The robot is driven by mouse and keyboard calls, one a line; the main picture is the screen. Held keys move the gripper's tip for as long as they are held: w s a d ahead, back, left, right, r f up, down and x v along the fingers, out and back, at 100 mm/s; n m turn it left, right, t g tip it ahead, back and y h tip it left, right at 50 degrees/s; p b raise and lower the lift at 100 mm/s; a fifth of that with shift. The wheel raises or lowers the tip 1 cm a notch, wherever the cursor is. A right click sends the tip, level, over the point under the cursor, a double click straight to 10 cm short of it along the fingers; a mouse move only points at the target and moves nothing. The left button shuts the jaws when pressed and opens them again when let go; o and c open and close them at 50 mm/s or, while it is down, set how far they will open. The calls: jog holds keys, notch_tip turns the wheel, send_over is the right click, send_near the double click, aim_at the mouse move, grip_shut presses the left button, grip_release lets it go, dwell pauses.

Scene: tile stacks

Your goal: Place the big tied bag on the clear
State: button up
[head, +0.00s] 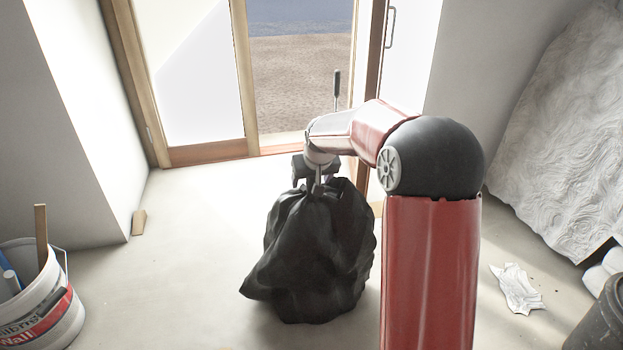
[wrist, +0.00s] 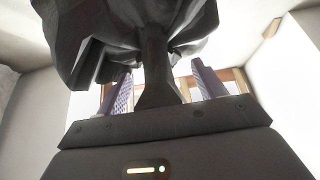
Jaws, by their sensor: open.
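The big tied bag (head: 318,255) is black and bulky, below my gripper (head: 315,186) in the head view. It looks upright on the pale floor, though its underside is hard to judge. In the wrist view its gathered neck (wrist: 155,60) runs down between the two fingers of my gripper (wrist: 163,88). The fingers are apart, with a gap on each side of the neck. The bag's folds hide part of the fingertips. The clear floor (head: 190,240) lies to the left of the bag.
A white bucket (head: 45,305) with tools stands at the front left. A small wooden piece (head: 139,222) lies by the left wall. Crumpled paper (head: 517,290), a dark bin (head: 603,318) and a large wrapped sheet (head: 560,130) are on the right. A glazed door (head: 205,155) is behind.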

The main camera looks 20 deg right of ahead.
jog(key=p+v, duration=0.2)
jog(key=v, duration=1)
jog(key=s+a+r+h, duration=0.1)
jog(key=s+a+r, duration=0.1)
jog(key=s, duration=0.6)
jog(key=s+a+r, duration=0.1)
jog(key=s, duration=0.8)
jog(key=s+f, duration=0.2)
jog(key=s, duration=0.5)
jog(key=s+f, duration=0.2)
jog(key=s, duration=0.6)
jog(key=shift+s+a+f+y, duration=0.3)
jog(key=shift+y, duration=0.1)
notch_tip(320, 180, up, 10)
jog(key=p, duration=0.9)
jog(key=shift+f, duration=0.25)
